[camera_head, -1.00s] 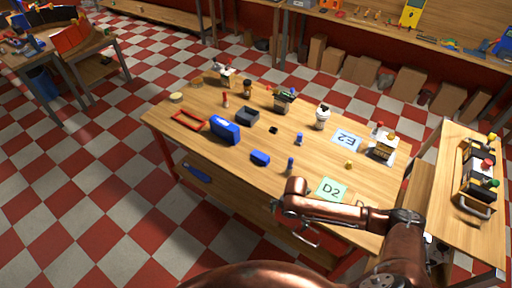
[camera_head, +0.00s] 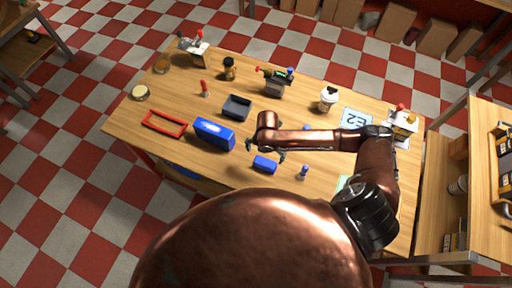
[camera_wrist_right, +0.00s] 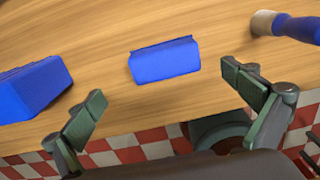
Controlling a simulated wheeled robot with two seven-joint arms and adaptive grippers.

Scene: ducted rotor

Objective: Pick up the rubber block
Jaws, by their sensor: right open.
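The small blue block (camera_head: 265,164), which looks like the rubber block, lies on the wooden table near its front edge. In the right wrist view the blue block (camera_wrist_right: 165,61) lies ahead of the fingers, roughly centred between them, with nothing touching it. My right gripper (camera_head: 265,150) is open and empty, above the table close by the block. In the wrist view its two green-grey fingers (camera_wrist_right: 165,84) are spread wide. My left gripper is not in view.
A larger blue box (camera_head: 214,134) lies left of the block; it also shows in the wrist view (camera_wrist_right: 32,88). A blue-handled tool (camera_head: 303,172) stands to the right. A dark grey tray (camera_head: 237,107) and a red frame (camera_head: 165,124) lie farther back and left.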

